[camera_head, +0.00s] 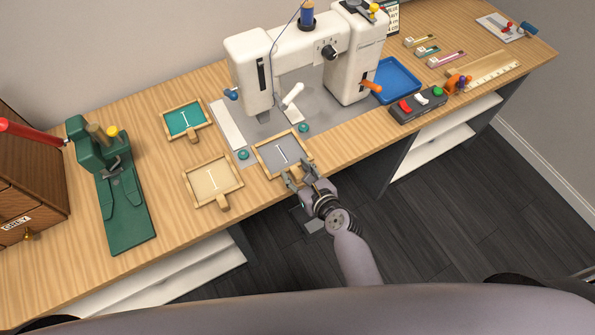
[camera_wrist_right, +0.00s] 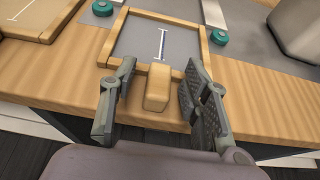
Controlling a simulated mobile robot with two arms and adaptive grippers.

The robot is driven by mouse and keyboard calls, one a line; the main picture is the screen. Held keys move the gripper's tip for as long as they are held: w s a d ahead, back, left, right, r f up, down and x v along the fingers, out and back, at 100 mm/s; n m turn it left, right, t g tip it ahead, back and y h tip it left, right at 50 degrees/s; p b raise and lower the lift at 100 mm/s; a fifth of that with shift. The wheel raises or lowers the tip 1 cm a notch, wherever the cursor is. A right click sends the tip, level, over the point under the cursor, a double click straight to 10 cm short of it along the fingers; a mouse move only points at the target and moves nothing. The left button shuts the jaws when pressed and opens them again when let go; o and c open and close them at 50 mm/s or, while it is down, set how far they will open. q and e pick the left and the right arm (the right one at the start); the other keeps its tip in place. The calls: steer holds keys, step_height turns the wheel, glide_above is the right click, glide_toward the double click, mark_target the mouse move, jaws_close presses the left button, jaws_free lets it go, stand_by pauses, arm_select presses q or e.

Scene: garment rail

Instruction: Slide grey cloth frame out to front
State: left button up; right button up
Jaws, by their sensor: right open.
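The grey cloth frame (camera_head: 283,151) has a wooden rim and a white I-shaped mark. It lies at the front of the sewing machine, between two green knobs, close to the table's front edge. Its wooden handle (camera_wrist_right: 158,87) points toward me in the right wrist view. My right gripper (camera_head: 297,178) is open, with one finger on each side of that handle. A gap shows between the handle and each finger in the right wrist view (camera_wrist_right: 155,100). My left gripper is not in view.
The white sewing machine (camera_head: 297,50) stands behind the frame. A beige cloth frame (camera_head: 212,181) and a green cloth frame (camera_head: 184,119) lie to the left. A switch box (camera_head: 418,104) and blue tray (camera_head: 397,79) are at right. Open floor (camera_head: 440,220) lies before the table.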

steer(key=v, duration=1.2)
steer(key=shift+f, duration=0.1)
steer(key=s+d+f+n+g+h, duration=0.1)
steer(key=s+f+n+g, duration=0.1)
steer(key=s+f+n, duration=0.45)
steer(key=s+d+f+n+g, duration=0.15)
steer(key=f+n, duration=0.25)
steer(key=f, duration=0.6)
steer(key=s+f+n+g+h, duration=0.1)
steer(key=s+f+n+g, duration=0.15)
steer(key=f+n, duration=0.45)
steer(key=s+d+f+n+g+h, duration=0.1)
steer(key=s+d+f+n+g, duration=0.1)
steer(key=s+d+f+n, duration=0.4)
steer(key=s+d+f+n+g+h, duration=0.2)
steer(key=s+d+f+n, duration=0.4)
steer(key=s, duration=0.8)
step_height(320, 180, down, 4)
steer(key=n+g, duration=0.1)
steer(key=n, duration=0.3)
steer(key=shift+s+d+r, duration=0.15)
steer(key=shift+s+r, duration=0.05)
